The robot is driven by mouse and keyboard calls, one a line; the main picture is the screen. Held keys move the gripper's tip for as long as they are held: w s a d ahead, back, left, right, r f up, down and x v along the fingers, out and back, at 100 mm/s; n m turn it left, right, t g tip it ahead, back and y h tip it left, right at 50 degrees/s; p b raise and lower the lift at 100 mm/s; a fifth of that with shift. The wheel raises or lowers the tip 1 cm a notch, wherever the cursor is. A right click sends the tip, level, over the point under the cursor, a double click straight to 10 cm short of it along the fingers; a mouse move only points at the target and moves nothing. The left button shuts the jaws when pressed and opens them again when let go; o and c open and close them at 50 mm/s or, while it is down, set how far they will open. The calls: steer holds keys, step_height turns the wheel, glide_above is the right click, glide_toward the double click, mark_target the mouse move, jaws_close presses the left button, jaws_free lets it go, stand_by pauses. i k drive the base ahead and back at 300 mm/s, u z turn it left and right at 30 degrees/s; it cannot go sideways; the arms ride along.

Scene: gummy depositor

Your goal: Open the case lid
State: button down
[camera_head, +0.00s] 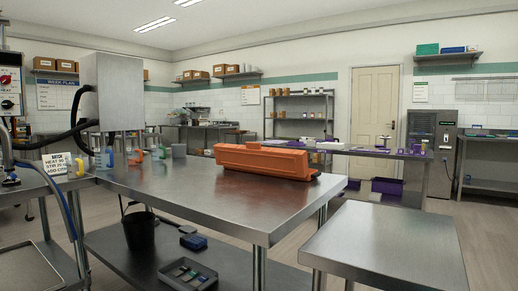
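A long orange case (262,163) lies on the steel table (215,207), towards its far right side. Its long side faces me and its lid looks shut. The seam and any latches are too small to make out. My gripper is not in view.
Several coloured-handled mugs or jugs (137,156) and a grey cup (179,151) stand at the table's far left, near a steel box machine (112,92) with black hoses. A bare steel table (385,245) stands at front right. The table before the case is clear.

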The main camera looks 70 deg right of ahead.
mark_target(251, 156)
steer(key=z, duration=1.75)
